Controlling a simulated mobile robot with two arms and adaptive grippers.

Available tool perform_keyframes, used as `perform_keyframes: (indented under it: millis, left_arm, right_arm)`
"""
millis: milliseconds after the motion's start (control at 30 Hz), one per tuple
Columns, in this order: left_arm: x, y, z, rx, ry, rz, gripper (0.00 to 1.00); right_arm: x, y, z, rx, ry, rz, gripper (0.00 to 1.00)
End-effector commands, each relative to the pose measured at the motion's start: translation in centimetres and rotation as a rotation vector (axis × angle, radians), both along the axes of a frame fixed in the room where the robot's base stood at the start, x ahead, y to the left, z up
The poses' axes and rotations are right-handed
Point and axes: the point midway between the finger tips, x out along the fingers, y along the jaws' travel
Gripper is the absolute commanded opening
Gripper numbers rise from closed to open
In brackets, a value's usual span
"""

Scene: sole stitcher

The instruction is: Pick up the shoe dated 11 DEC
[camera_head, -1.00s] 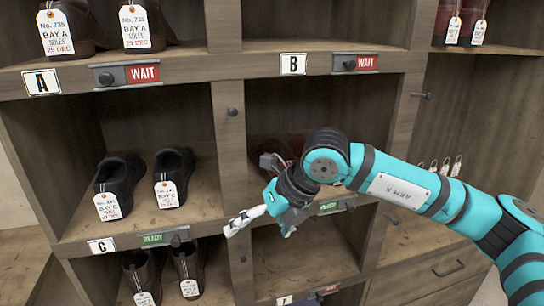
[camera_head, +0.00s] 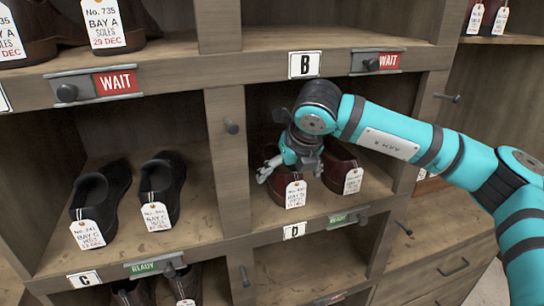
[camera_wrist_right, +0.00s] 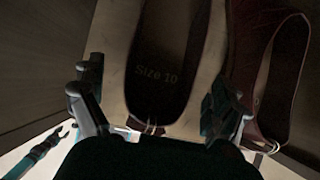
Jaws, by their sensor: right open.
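Two dark red shoes stand in bay D, a left one (camera_head: 272,186) and a right one (camera_head: 336,176), each with a hanging white tag. The dates on these tags are too small to read surely. My right gripper (camera_head: 288,172) is open in the bay at the left shoe and partly hides it. In the right wrist view its open fingers (camera_wrist_right: 155,105) lie on either side of a shoe opening (camera_wrist_right: 158,75) with "Size 10" inside. The second shoe (camera_wrist_right: 283,85) is close on the right. What looks like my left gripper (camera_wrist_right: 68,125) shows small at lower left.
Bay D's wooden left divider (camera_head: 229,150) and the shelf with sign B (camera_head: 305,65) above bound the space. Bay C holds two black shoes (camera_head: 100,195). A peg (camera_head: 231,126) and sliders jut out from the rack.

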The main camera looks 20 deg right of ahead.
Motion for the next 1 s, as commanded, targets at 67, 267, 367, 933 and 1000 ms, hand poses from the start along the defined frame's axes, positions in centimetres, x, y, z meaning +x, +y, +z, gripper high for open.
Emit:
perform_keyframes:
  millis: [67, 267, 367, 933, 1000]
  left_arm:
    - [-1.7, 0.1, 1.4, 0.002, 0.024, 0.000, 0.40]
    - [-3.9, 0.2, 2.4, 0.004, 0.057, 0.000, 0.40]
    - [-3.7, 0.2, 2.6, 0.005, 0.054, 0.000, 0.40]
    - [-1.3, -0.1, 5.4, 0.000, 0.017, -0.002, 0.40]
    - [-1.6, -0.1, 5.3, 0.000, 0.023, -0.002, 0.40]
  right_arm:
    - [1.8, 0.1, 0.6, -0.001, 0.002, -0.002, 1.00]
    - [4.6, 0.2, 0.2, -0.001, 0.002, 0.001, 1.00]
    - [5.2, 0.2, 0.1, 0.000, 0.001, 0.001, 1.00]
    - [9.9, 0.4, -2.5, 0.000, 0.000, 0.002, 1.00]
    - [9.9, 0.4, -2.6, 0.000, 0.000, 0.002, 1.00]
